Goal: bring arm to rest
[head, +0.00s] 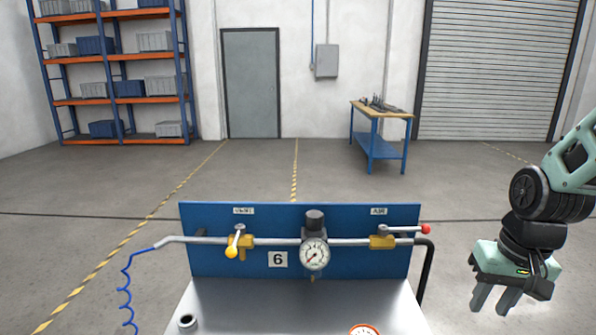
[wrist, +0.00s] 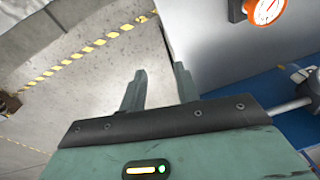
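My gripper (head: 495,299) hangs at the right of the head view, fingers pointing down, beside the right end of the blue valve panel (head: 350,268) and apart from it. Its two fingers are spread with an empty gap between them; the wrist view shows the same gap (wrist: 161,90). On the panel, the left valve has a yellow-knobbed handle (head: 235,241) pointing down and slightly left, across the pipe. The right valve has a red-knobbed handle (head: 405,230) lying along the pipe.
A pressure gauge (head: 314,254) sits mid-panel. The grey bench top (head: 270,312) carries an orange-rimmed gauge (head: 365,330), also in the wrist view (wrist: 266,9). A black hose (head: 428,270) bends down at the panel's right end. Floor (head: 455,200) right of the panel is clear.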

